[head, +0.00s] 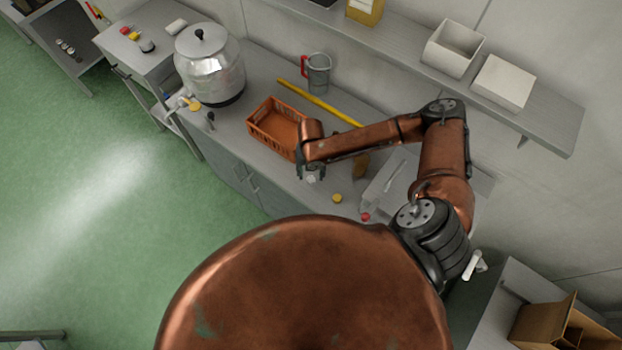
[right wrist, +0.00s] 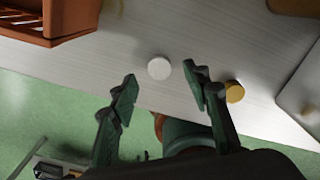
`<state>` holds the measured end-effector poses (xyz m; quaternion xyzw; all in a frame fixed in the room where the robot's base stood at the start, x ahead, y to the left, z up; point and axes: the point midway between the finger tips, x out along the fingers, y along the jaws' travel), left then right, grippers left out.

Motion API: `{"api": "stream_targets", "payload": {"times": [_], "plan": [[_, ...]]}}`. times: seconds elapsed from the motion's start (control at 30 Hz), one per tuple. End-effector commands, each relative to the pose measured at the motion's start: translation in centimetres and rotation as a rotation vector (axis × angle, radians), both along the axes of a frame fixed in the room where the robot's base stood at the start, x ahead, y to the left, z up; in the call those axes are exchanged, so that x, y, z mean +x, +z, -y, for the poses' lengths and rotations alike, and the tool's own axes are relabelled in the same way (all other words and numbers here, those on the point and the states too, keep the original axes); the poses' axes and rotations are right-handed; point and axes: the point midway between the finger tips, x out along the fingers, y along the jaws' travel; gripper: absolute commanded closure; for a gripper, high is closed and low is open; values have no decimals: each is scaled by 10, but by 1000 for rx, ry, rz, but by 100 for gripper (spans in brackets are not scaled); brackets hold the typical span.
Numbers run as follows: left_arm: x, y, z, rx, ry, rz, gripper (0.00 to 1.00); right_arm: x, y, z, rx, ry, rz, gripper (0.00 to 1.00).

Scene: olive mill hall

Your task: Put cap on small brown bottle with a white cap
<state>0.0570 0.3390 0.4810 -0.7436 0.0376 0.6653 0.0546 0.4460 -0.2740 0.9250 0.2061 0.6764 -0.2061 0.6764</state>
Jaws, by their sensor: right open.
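A round white cap (right wrist: 159,68) lies on the grey worktop, between and slightly beyond my right fingertips in the right wrist view. In the head view the white cap (head: 311,179) shows just below my right gripper (head: 310,171). The right gripper is open and empty, pointing down, with one finger (right wrist: 160,77) on each side of the cap; I cannot tell the height gap. I cannot make out a small brown bottle for certain. A brown object (head: 361,165) stands partly behind my right forearm, its kind unclear. My left gripper is not in view.
A yellow round cap (head: 337,198) lies close right of the gripper, and a red one (head: 365,216) farther right. An orange crate (head: 262,133) stands close left. A grey tray (head: 386,182) is to the right. The worktop's front edge is near.

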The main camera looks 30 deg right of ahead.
Motion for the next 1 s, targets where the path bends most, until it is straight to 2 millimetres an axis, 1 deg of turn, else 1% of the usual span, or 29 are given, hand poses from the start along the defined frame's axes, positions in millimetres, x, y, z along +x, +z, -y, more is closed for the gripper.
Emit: {"api": "stream_targets", "payload": {"times": [0.03, 0.1, 0.2, 0.3, 0.6, 1.0], "plan": [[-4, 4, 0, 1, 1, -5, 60, 0, -7, -1, 0, 0, -2, 56], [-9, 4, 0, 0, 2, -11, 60, 0, -18, 0, -1, 0, -3, 56], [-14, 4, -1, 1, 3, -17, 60, 1, -27, 0, -1, 1, -1, 56], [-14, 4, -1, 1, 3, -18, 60, 1, -30, 0, 0, 1, 0, 56], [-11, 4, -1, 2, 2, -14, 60, 1, -31, 0, 0, 1, 0, 56], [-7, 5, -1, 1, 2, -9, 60, 1, -31, 0, 0, 1, 0, 84]]}}
